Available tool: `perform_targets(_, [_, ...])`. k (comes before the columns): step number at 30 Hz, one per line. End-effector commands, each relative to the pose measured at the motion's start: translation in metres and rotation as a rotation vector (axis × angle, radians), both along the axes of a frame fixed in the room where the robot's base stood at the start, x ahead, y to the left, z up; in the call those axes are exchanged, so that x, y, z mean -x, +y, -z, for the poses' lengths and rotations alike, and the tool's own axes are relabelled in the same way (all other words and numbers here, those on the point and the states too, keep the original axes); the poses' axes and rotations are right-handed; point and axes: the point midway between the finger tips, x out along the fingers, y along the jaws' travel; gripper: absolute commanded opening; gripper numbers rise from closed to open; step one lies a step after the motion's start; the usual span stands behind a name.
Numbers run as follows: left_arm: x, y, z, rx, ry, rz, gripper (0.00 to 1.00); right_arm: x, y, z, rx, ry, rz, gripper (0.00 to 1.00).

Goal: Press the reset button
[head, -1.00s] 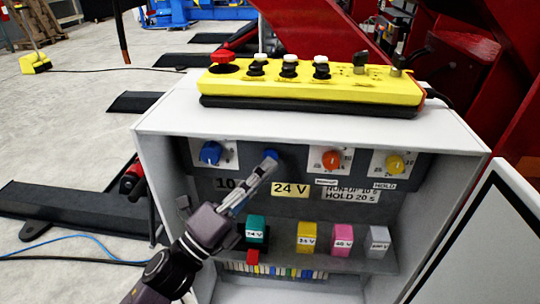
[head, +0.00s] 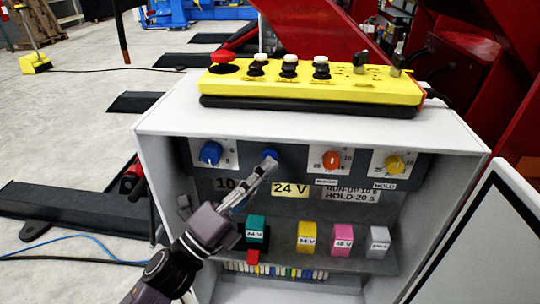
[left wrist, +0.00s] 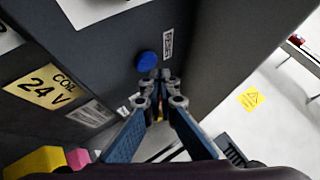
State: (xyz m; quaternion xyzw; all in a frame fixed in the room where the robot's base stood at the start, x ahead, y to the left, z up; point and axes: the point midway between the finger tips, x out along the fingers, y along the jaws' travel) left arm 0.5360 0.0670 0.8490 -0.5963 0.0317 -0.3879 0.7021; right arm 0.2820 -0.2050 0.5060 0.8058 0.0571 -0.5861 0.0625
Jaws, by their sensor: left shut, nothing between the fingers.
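The reset button (head: 270,153) is a round blue button on the dark panel inside the open cabinet, between a blue dial and an orange dial. In the left wrist view the blue button (left wrist: 148,61) has a small label beside it that seems to read RESET. My left gripper (head: 268,165) is shut and empty, its fingertips just below the button and partly overlapping it in the head view. In the left wrist view the fingertips (left wrist: 161,76) are close to the button's edge; I cannot tell whether they touch. My right gripper is not in view.
A blue dial (head: 211,153), an orange dial (head: 331,160) and a yellow dial (head: 395,163) share the panel. Coloured relays (head: 307,237) stand below. A yellow control pendant (head: 312,84) lies on the cabinet top. The open door (head: 485,245) stands at right.

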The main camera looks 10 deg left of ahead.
Motion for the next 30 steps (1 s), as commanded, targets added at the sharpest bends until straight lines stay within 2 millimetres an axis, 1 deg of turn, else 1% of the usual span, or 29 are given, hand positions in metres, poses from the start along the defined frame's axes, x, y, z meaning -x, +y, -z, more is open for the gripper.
perform_targets(6, [-0.007,0.0,-0.001,0.001,-0.001,0.0,0.0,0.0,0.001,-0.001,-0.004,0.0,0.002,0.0])
perform_targets(30, [-0.012,0.0,0.0,0.001,-0.001,0.0,0.0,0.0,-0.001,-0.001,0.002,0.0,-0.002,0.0])
